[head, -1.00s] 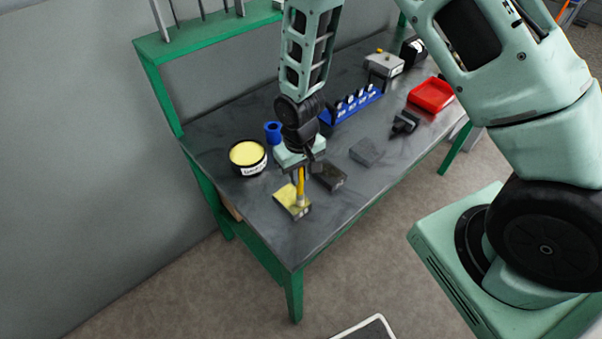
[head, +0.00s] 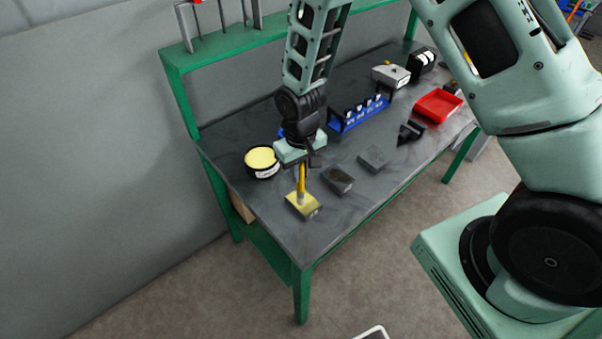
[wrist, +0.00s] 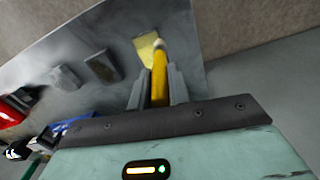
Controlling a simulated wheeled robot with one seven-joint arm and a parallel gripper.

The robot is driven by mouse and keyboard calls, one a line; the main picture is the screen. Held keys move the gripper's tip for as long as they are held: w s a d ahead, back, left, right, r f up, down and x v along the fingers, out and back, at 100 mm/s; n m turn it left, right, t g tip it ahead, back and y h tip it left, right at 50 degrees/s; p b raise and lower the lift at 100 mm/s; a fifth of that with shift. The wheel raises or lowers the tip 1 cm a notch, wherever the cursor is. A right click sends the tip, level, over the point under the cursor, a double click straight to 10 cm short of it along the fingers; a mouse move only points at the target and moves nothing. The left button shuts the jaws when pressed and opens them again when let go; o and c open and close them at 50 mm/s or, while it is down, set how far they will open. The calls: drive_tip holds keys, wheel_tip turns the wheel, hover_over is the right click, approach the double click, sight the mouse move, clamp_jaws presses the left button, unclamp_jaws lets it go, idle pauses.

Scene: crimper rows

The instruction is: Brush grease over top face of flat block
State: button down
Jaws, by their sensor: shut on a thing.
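The flat block (head: 311,208) lies near the front left corner of the bench, with yellow grease over much of its top face. My gripper (head: 302,166) is above it, shut on the yellow handle of a brush (head: 301,185) that points down with its tip at the block's top. In the wrist view the yellow handle (wrist: 159,82) stands between the two fingers, and part of the yellow top of the block (wrist: 146,46) shows beyond it. The black tub of yellow grease (head: 262,160) stands open on the bench, left of my gripper.
Two dark grey blocks (head: 338,181) (head: 373,159) lie to the right on the bench (head: 275,215). Further back are a blue rack (head: 362,115), a black tool (head: 411,132), a red tray (head: 438,106) and a grey box (head: 391,75). The bench's front edge is close to the block.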

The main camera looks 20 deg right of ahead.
drive_tip(key=shift+r+p, duration=0.55)
drive_tip(key=shift+r, duration=0.65)
drive_tip(key=shift+w+d+f, duration=0.1)
drive_tip(key=shift+w+f, duration=0.05)
